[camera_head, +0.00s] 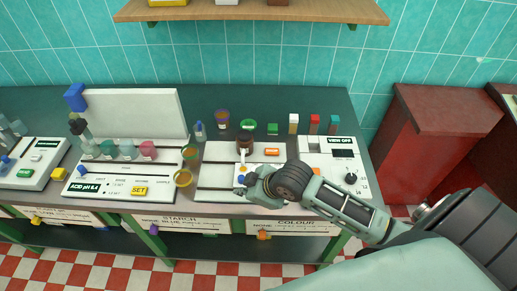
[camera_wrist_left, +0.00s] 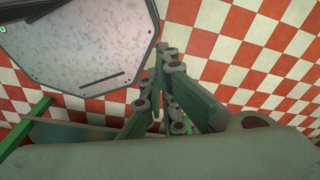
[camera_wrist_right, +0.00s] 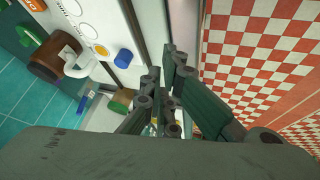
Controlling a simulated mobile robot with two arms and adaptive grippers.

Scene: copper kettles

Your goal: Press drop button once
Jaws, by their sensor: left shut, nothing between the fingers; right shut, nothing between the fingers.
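An orange button (camera_head: 272,152) with small pale lettering, likely the drop button, sits on a white and grey panel (camera_head: 215,152) on the counter. An orange patch (camera_wrist_right: 36,5) shows at the top left of the right wrist view. My right gripper (camera_head: 241,187) is over the front part of this panel, nearer the front edge than the button and left of it. It is shut and empty; its closed fingers (camera_wrist_right: 166,68) show in the right wrist view. My left gripper (camera_wrist_left: 163,62) is shut and empty above the checkered floor, outside the head view.
A brown pot (camera_head: 245,140) stands behind my right gripper. Small coloured blocks and lids line the counter's back. A panel with a black knob (camera_head: 351,178) is at right. Another with a yellow SET button (camera_head: 139,190) and coloured flasks is at left. A red cabinet (camera_head: 440,140) stands right.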

